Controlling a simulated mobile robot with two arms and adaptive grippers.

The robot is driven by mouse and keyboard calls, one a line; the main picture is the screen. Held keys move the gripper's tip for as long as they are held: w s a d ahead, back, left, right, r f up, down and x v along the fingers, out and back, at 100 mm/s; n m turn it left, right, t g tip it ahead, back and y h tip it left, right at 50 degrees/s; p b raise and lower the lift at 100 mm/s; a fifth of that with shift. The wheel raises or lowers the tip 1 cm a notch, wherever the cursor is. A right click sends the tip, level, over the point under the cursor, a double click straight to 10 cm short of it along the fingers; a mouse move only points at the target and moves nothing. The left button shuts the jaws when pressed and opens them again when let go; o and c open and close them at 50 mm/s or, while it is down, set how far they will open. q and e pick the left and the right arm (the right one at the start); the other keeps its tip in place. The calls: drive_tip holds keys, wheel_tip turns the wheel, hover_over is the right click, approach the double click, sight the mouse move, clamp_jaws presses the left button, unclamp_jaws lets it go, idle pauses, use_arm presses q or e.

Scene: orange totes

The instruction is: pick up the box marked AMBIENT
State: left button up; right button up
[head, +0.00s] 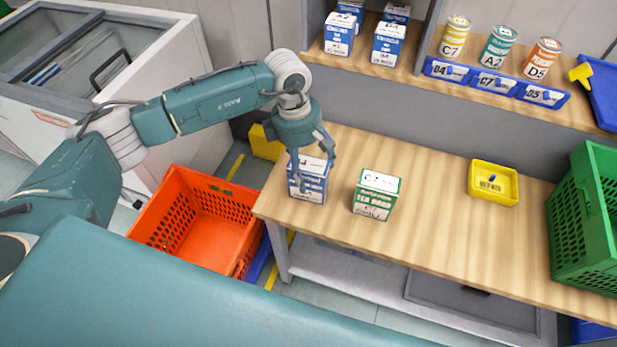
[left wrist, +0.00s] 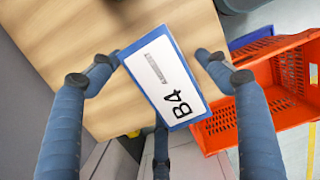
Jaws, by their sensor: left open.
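A blue-and-white box (head: 308,188) stands on the wooden table near its left end. In the left wrist view its top (left wrist: 165,78) reads B4, with a smaller line of print I cannot read for sure. My left gripper (head: 313,158) is over this box, fingers pointing down and spread. In the left wrist view the open fingers (left wrist: 157,75) lie on either side of the box, with gaps showing. A green-and-white box (head: 376,196), its top marked C7, stands to the right. I cannot make out the word AMBIENT on either box. My right gripper is not in view.
An orange tote (head: 200,222) is on the floor left of the table (head: 440,205). A yellow tray (head: 493,184) and a green crate (head: 590,215) are to the right. A shelf above holds several boxes and cans. The table's middle is clear.

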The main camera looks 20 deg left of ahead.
use_arm(q)
drive_tip(key=f+p, duration=0.1)
drive_tip(key=f, duration=0.1)
drive_tip(key=d+f+p, duration=0.1)
drive_tip(key=f, duration=0.2)
drive_tip(key=shift+s+d+f, duration=0.15)
drive_tip(key=shift+f, duration=0.3)
drive_tip(key=shift+f+b, duration=0.25)
drive_tip(key=shift+b, duration=0.2)
idle(0.4)
drive_tip(key=c, duration=1.5)
